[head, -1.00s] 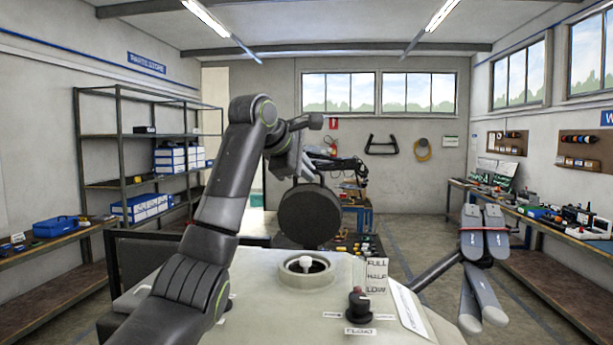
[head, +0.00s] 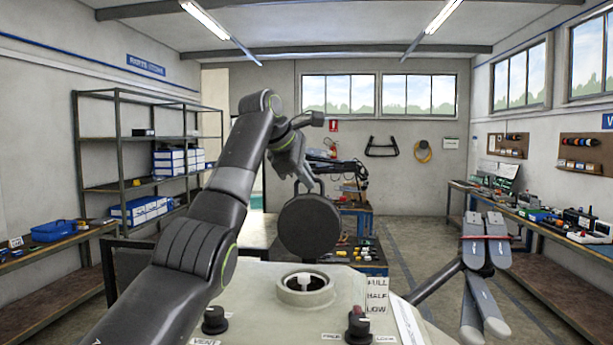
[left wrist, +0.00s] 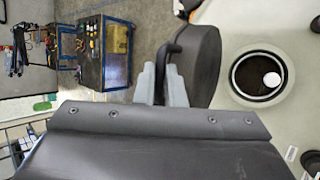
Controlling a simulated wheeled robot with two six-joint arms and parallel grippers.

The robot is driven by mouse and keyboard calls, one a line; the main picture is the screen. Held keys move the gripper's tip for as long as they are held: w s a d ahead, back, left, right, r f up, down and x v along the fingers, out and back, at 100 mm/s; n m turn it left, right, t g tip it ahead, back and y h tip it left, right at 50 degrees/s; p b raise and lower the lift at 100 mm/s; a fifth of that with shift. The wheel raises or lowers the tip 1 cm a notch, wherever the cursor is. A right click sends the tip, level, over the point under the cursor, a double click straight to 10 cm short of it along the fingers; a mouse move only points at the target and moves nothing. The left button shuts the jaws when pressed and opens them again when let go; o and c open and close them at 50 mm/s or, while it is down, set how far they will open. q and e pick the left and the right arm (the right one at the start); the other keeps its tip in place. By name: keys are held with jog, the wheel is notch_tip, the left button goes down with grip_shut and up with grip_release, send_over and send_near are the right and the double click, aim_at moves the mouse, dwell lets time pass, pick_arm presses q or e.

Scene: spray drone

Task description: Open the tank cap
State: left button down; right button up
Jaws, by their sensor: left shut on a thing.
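The tank cap (head: 309,226) is a dark round disc standing upright just behind the open filler neck (head: 304,288) on the pale tank top. The neck has a pale rim and a white piece inside. My left gripper (head: 302,177) is above the cap, shut on its dark handle. In the left wrist view, the grey fingers (left wrist: 160,80) close around this handle beside the cap (left wrist: 200,62); the open neck (left wrist: 258,76) lies to the right. Whether a hinge joins cap and tank cannot be told. My right gripper cannot be made out.
A black vent knob (head: 214,320) and another knob with a reddish top (head: 358,326) stand on the tank top. Folded grey drone arms (head: 485,265) stick out at right. A tool cart (head: 372,262) stands behind the tank.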

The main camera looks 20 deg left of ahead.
pick_arm(q)
jog(key=shift+r, duration=0.1)
jog(key=c, duration=1.5)
grip_release()
jog(key=shift+s, duration=0.1)
jog(key=b+v, duration=0.3)
jog(key=v, duration=1.4)
jog(key=shift+s+r+b, duration=0.1)
jog(key=shift+s+b, duration=0.15)
jog(key=shift+b, duration=0.1)
jog(key=shift+w, duration=0.1)
